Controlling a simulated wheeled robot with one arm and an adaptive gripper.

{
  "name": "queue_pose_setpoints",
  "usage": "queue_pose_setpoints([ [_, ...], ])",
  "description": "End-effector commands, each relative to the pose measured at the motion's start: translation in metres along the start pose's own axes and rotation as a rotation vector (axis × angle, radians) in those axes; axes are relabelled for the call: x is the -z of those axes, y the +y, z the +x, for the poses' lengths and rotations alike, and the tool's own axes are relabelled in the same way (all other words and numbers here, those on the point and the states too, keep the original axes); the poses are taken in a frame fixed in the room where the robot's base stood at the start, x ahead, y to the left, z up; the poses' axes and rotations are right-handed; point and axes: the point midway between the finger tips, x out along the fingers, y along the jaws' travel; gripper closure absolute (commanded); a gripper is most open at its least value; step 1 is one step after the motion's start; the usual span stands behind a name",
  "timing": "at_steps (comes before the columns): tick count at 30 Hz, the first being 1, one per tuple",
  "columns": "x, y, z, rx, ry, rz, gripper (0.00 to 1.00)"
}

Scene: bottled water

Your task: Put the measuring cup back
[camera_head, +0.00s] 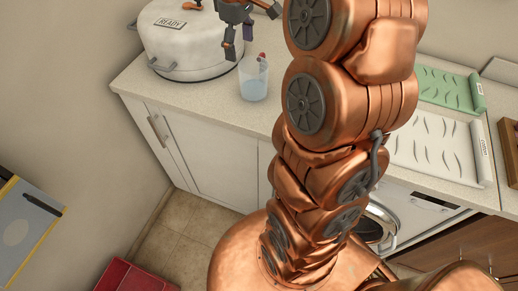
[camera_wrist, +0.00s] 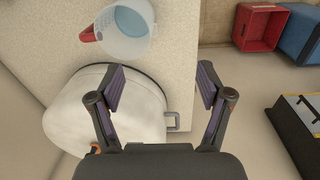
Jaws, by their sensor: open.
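The measuring cup (camera_head: 253,80) is clear, with pale blue liquid inside and a red handle on its far side. It stands upright on the counter (camera_head: 200,98), just right of a large white pot. In the wrist view the cup (camera_wrist: 128,30) is at the top, left of centre, with its red handle (camera_wrist: 90,33) pointing left. My gripper (camera_head: 239,42) is open and empty, above the counter between pot and cup. In the wrist view my gripper (camera_wrist: 162,72) has its fingers spread wide, apart from the cup.
The white pot (camera_head: 185,45) marked READY has side handles and fills the counter's left end. Green (camera_head: 445,88) and white (camera_head: 430,145) patterned sheets lie on the right of the counter. Red (camera_wrist: 258,28) and blue (camera_wrist: 298,35) bins stand on the floor.

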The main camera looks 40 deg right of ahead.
Motion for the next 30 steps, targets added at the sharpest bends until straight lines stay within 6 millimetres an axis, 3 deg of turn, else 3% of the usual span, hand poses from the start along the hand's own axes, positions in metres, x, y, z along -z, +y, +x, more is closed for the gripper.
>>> queue_pose_setpoints([
  [1, -0.006, -0.023, -0.001, 0.008, -0.006, 0.008, 0.22],
  [6, -0.029, -0.087, 0.005, 0.037, -0.033, 0.069, 0.22],
  [11, -0.058, -0.141, 0.015, 0.054, -0.061, 0.146, 0.22],
  [18, -0.118, -0.212, 0.039, 0.074, -0.122, 0.292, 0.22],
  [24, -0.160, -0.248, 0.059, 0.079, -0.157, 0.410, 0.22],
  [30, -0.178, -0.263, 0.069, 0.083, -0.176, 0.464, 0.22],
])
